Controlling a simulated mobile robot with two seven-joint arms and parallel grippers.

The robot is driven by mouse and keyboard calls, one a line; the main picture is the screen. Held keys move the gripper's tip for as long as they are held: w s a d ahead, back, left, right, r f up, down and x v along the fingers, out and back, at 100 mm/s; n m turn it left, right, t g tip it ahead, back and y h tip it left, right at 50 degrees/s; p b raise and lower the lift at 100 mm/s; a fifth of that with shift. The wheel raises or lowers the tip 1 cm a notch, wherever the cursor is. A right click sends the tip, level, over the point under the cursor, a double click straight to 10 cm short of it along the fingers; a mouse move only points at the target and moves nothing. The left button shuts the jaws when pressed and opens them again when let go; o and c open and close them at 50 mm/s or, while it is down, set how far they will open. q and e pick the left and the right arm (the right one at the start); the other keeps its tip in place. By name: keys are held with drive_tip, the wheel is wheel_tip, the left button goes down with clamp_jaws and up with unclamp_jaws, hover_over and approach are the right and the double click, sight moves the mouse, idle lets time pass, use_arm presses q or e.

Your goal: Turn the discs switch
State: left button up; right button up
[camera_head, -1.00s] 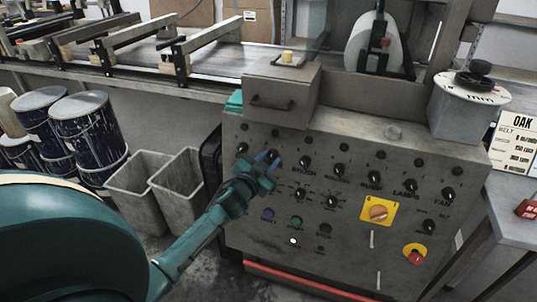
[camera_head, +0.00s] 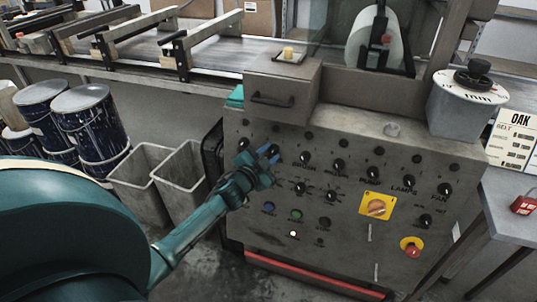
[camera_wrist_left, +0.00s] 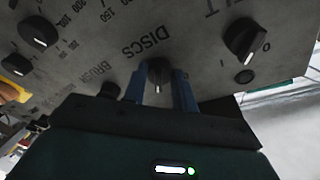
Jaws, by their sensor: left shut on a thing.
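The discs switch is a small black knob (camera_wrist_left: 158,75) under the label DISCS in the left wrist view. My left gripper (camera_wrist_left: 160,85) has its two blue fingers on either side of this knob and is shut on it. The knob's pale pointer line shows between the fingers. In the head view, my left gripper (camera_head: 268,154) reaches the upper left of the grey control panel (camera_head: 340,255), and its fingers hide most of the knob there. My right gripper is not in view.
Another black knob (camera_wrist_left: 245,38) sits beside the held one, and several more line the panel. A yellow plate with an orange rotary switch (camera_head: 376,206) and a red stop button (camera_head: 412,246) are lower right. Grey bins (camera_head: 143,180) stand left.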

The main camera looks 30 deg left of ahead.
use_arm(q)
drive_tip(key=o, duration=1)
drive_tip(key=shift+c, duration=0.2)
drive_tip(key=shift+s, duration=0.1)
drive_tip(key=s+d+r, duration=0.1)
drive_tip(key=s, duration=1.2)
drive_tip(key=shift+p, duration=0.4)
drive_tip(key=shift+r, duration=0.1)
